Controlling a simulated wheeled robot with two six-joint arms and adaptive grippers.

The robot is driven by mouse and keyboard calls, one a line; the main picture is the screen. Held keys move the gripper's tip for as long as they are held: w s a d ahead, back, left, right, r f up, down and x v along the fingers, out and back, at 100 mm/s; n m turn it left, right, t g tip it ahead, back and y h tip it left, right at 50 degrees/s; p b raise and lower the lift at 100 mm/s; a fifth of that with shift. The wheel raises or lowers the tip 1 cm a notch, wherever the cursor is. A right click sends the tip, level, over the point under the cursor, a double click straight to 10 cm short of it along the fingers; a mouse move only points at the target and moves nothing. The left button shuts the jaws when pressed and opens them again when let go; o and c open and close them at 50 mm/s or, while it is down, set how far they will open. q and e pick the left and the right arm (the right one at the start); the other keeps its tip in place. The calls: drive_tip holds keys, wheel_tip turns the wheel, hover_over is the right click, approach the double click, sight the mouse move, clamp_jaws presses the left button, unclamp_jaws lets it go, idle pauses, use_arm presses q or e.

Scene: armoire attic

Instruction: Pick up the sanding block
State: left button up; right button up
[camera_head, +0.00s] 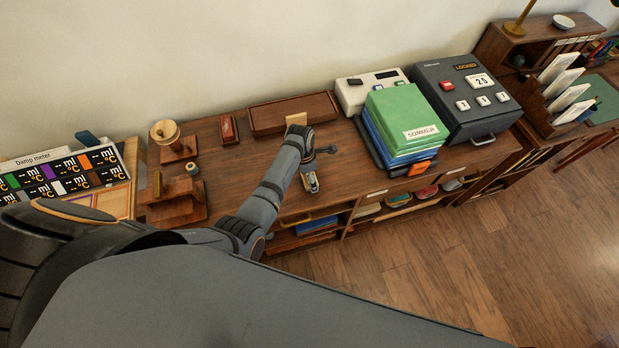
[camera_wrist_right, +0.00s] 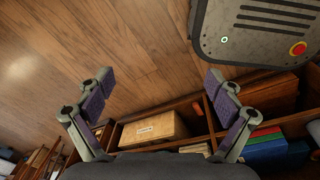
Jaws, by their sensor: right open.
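A small tan block (camera_head: 296,118) stands at the front of a shallow brown tray at the back of the wooden bench; I cannot tell for sure whether it is the sanding block. My left gripper (camera_head: 311,184) points down over the bench top, in front of the tray. It is small and seen from above, so its jaws and anything between them cannot be made out. My right gripper (camera_wrist_right: 163,97) is open and empty in the right wrist view. It is over the floor, facing the shelf. It does not show in the head view.
The brown tray (camera_head: 265,119) is at the wall, with a red-brown item (camera_head: 228,128) to its left. A green box (camera_head: 405,118) on blue ones and a dark locked case (camera_head: 465,95) stand right. Below, a cardboard box (camera_wrist_right: 153,129) sits in a shelf compartment.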

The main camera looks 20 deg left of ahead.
use_arm(q)
drive_tip(key=shift+r, duration=0.15)
drive_tip(key=c, duration=1.4)
